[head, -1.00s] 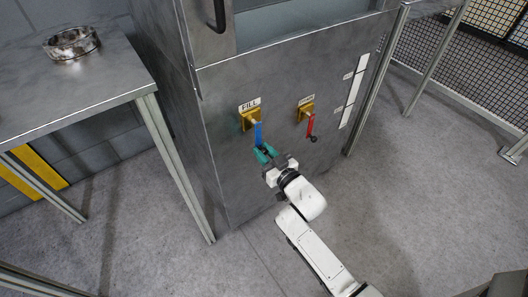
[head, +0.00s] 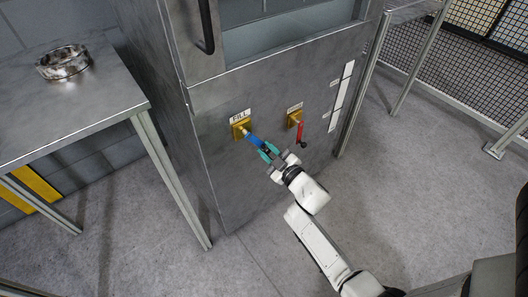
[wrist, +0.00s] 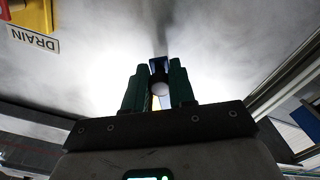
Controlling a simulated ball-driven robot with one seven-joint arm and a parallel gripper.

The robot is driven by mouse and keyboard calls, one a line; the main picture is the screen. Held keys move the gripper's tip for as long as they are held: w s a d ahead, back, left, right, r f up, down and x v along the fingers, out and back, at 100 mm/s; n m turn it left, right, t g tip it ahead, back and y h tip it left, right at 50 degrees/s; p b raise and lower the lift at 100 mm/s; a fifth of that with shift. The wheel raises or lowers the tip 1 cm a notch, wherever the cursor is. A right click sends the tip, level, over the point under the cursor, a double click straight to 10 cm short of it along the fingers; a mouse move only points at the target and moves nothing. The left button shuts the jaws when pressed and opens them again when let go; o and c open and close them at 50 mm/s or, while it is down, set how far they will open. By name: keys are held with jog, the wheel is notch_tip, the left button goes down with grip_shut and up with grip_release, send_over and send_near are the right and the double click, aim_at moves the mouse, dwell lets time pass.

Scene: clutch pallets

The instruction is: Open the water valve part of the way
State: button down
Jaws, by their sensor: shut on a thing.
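The water valve under the FILL label (head: 240,116) has a yellow body (head: 240,131) and a blue lever (head: 254,140) on the front of the grey metal cabinet. The lever slants down to the right from its pivot. My gripper (head: 268,152) has teal fingers and is shut on the lever's free end. In the wrist view the teal fingers (wrist: 160,88) stand on either side of the blue lever (wrist: 159,65) and its round end. Most of the lever is hidden there.
Right of it is a second yellow valve (head: 294,119) with a red lever (head: 300,133) hanging down; its DRAIN label (wrist: 33,39) shows in the wrist view. A metal table (head: 90,115) with a metal ring (head: 63,63) stands at left.

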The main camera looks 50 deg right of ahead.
jog(key=shift+s+d+r+n, duration=0.1)
jog(key=shift+d+r+n, duration=0.15)
jog(key=shift+n, duration=0.25)
jog(key=c, duration=1)
grip_release()
jog(key=v, duration=1)
jog(key=shift+s, duration=0.4)
